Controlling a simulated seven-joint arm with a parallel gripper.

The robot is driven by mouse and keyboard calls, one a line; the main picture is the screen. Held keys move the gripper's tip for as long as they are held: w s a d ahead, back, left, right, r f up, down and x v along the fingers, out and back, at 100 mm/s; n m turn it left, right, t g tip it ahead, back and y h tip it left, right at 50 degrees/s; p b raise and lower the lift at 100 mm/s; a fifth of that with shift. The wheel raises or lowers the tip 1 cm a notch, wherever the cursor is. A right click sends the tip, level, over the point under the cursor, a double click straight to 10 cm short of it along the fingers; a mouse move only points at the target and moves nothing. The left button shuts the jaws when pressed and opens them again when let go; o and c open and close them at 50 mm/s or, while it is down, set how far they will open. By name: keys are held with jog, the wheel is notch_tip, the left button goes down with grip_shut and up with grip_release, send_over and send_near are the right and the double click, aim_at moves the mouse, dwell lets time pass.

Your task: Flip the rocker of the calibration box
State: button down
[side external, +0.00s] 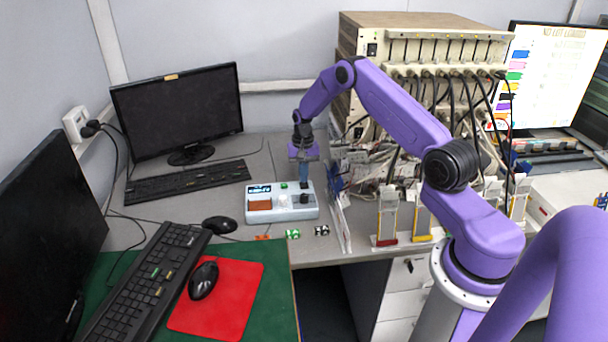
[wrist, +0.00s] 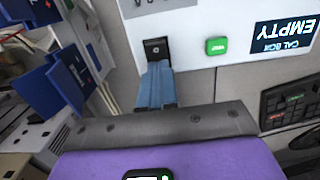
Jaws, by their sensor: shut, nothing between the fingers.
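The calibration box (side external: 268,215) is a pale box on the desk; its small display (wrist: 285,36) reads "CAL BOX EMPTY", upside down in the wrist view. The black rocker (wrist: 155,49) sits near one edge of its top, in line with a green button (wrist: 216,46). My gripper (side external: 304,184) points down over the back right part of the box. Its blue fingers (wrist: 156,72) are shut and empty, with the tips right at the rocker's near edge and hiding part of it. I cannot tell whether they touch it.
Small green and black pieces (side external: 292,234) lie in front of the box. A keyboard (side external: 188,182) and monitor stand left. A mouse (side external: 219,225) lies at the front left. Upright racks and cables (side external: 388,215) crowd the right; blue parts (wrist: 60,85) show near my gripper.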

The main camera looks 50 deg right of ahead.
jog(key=shift+s+a+f, duration=0.1)
jog(key=shift+s+f, duration=0.1)
jog(key=shift+f, duration=0.3)
jog(key=shift+s+a+r, duration=0.1)
jog(key=shift+s+a, duration=0.4)
jog(key=shift+a, duration=0.15)
notch_tip(320, 180, up, 14)
jog(key=w+d+f, duration=0.1)
jog(key=w+d, duration=0.1)
jog(key=s+a+r+n, duration=0.3)
jog(key=s+a+r, duration=0.1)
jog(key=a, duration=0.4)
jog(key=s+a+r+n, duration=0.3)
jog(key=s+a, duration=0.1)
jog(key=a, duration=0.4)
jog(key=s+a+r+n, duration=0.4)
jog(key=s+a, duration=0.1)
jog(key=a, duration=0.3)
jog(key=s+a+n, duration=0.2)
jog(key=s+n, duration=0.9)
jog(key=s, duration=1.5)
jog(key=shift+s+a+r+n+t, duration=0.2)
jog(key=shift+s+r+n+t, duration=0.1)
jog(key=shift+t, duration=0.1)
